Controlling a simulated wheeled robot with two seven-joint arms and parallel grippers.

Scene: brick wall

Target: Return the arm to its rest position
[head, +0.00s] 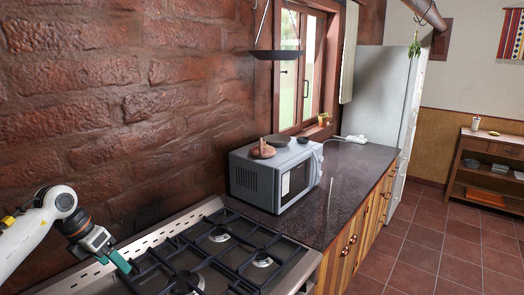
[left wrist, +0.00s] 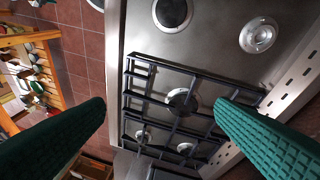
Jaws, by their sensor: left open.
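My left gripper (head: 128,267) is at the lower left of the head view, over the back left part of the gas stove (head: 205,208). In the left wrist view its two green fingers (left wrist: 160,118) are spread wide apart with nothing between them. The stove's black grate (left wrist: 150,105) and several burners show below and beyond the fingers. My right gripper is in neither view.
A brick wall (head: 110,90) runs close behind the stove. A grey microwave (head: 262,182) with items on top stands on the dark counter (head: 345,190) to the right. A pan (head: 275,54) hangs above. Tiled floor (head: 420,245) is clear at the right.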

